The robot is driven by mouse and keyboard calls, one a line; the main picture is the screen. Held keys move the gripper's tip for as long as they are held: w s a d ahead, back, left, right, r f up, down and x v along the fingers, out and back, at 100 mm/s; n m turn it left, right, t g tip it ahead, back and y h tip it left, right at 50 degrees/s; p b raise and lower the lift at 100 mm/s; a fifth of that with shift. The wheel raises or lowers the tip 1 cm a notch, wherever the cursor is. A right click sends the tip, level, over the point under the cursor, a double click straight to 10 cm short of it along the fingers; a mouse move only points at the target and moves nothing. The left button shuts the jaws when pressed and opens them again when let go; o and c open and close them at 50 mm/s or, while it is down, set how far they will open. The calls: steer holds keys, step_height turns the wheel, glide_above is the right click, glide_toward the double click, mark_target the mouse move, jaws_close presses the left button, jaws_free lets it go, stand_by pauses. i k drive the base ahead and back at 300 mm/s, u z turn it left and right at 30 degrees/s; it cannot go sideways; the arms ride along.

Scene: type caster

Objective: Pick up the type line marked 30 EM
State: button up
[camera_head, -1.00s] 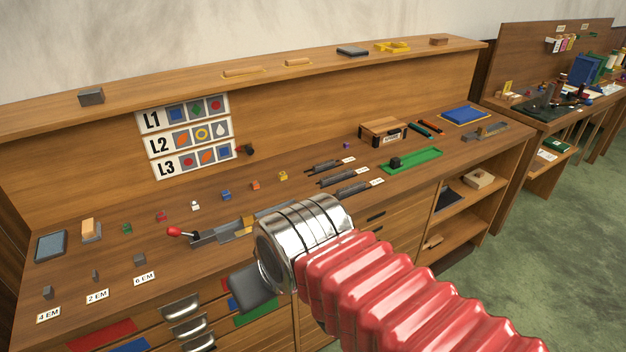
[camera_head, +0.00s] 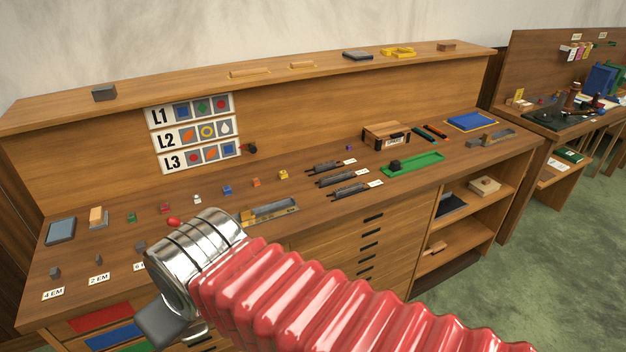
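Several dark type lines lie on the bench right of centre: a far one (camera_head: 324,167), a middle one (camera_head: 335,179) and a near one (camera_head: 349,190). Small white labels stand by their right ends, too small to read, so I cannot tell which is 30 EM. My gripper (camera_head: 165,322) shows as a dark grey part below the chrome wrist at lower left, in front of the bench's front edge. It is well left of the type lines and apart from them. Its fingertips are not clear, and I cannot see whether it is open or holds anything.
A composing stick (camera_head: 268,210) lies just right of my wrist. Small coloured blocks form a row behind it. A green tray (camera_head: 412,163) and a wooden box (camera_head: 386,135) lie right of the type lines. The L1 to L3 chart (camera_head: 194,133) hangs behind. Drawers and shelves are below.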

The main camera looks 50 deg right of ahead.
mark_target(329, 179)
steer(key=u, duration=1.65)
steer(key=k, duration=1.85)
steer(key=z, duration=1.15)
